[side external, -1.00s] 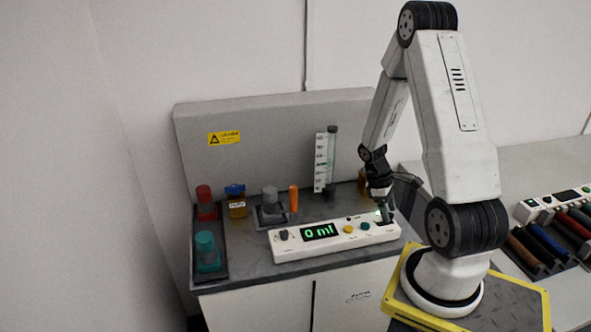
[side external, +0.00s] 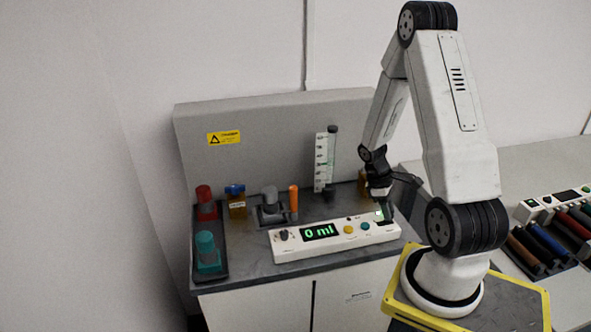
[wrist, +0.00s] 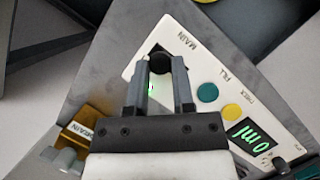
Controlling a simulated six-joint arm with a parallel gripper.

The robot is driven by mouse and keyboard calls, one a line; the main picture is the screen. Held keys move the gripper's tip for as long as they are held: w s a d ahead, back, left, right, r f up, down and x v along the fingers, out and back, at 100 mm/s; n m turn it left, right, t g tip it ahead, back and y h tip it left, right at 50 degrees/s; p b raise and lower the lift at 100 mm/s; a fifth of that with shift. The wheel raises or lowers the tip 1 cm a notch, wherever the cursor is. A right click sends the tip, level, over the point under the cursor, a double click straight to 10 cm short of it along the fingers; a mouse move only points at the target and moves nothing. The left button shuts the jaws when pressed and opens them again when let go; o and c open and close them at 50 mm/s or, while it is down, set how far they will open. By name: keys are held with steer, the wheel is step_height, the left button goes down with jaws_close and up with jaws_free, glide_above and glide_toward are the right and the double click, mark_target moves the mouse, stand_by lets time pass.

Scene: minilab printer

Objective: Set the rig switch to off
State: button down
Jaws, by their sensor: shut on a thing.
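The rig's white control panel (side external: 290,247) lies on the grey bench, with a lit green "0 ml" display (side external: 319,232). It also shows in the wrist view (wrist: 205,65). Its round black switch (wrist: 159,61), beside the word MAIN, is at the panel's right end in the side view. My gripper (side external: 385,214) points down at that end. In the wrist view my gripper (wrist: 161,68) has its two fingers on either side of the black switch, shut on it. The fingers partly hide the switch, and its setting cannot be read. A small green light shows between the fingers.
A yellow button (side external: 349,229) and a teal button (side external: 365,226) sit on the panel near my gripper. Behind stand a graduated cylinder (side external: 321,163), an orange stick (side external: 294,199) and a grey-topped holder (side external: 270,197). A tray at left holds red and teal pieces.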

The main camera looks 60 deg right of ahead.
stand_by(0.8)
steer(key=shift+w+a, duration=0.85)
steer(key=shift+w, duration=0.1)
steer(key=shift+c, duration=2.3)
jaws_free()
steer(key=v, duration=0.8)
steer(key=shift+a, duration=0.1)
